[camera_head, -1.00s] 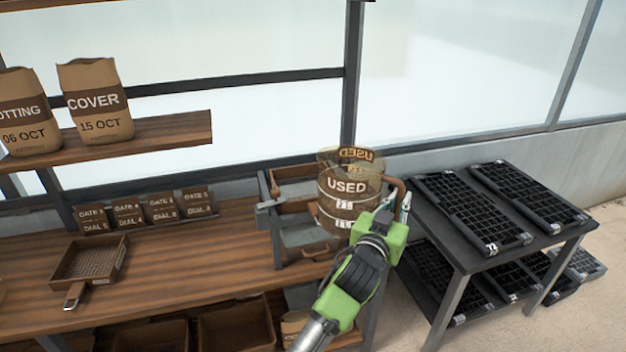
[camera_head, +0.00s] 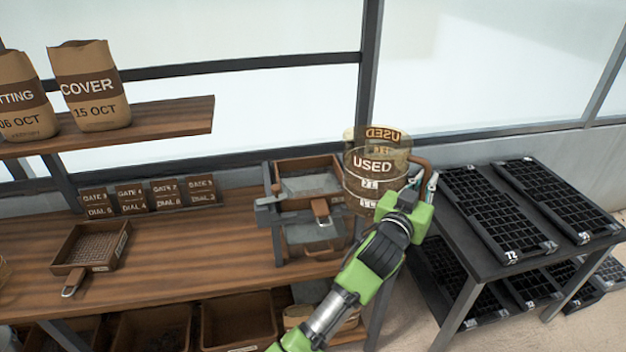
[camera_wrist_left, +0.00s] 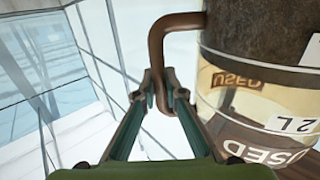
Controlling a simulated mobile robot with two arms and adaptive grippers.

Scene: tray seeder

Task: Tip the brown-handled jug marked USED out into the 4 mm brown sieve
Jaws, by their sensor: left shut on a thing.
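The clear jug marked USED (camera_head: 371,180) is upright in the air at the right end of the bench, with dark brown matter in its lower part. In the left wrist view the jug (camera_wrist_left: 262,85) appears inverted. My left gripper (camera_head: 425,183) is shut on its brown handle (camera_wrist_left: 172,22). A brown sieve (camera_head: 117,245) with a mesh floor lies on the bench at left, its label unreadable. A brown-framed tray or sieve (camera_head: 298,165) with a brown handle sits in the stand beside the jug. I cannot tell which is 4 mm. My right gripper is not in view.
The grey stand (camera_head: 279,245) has several levels. Gate and dial cards (camera_head: 131,199) line the bench back. Paper bags (camera_head: 92,88) stand on the shelf above. A dark table (camera_head: 470,262) with black seed trays is at right. The bench (camera_head: 190,250) is clear between sieve and stand.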

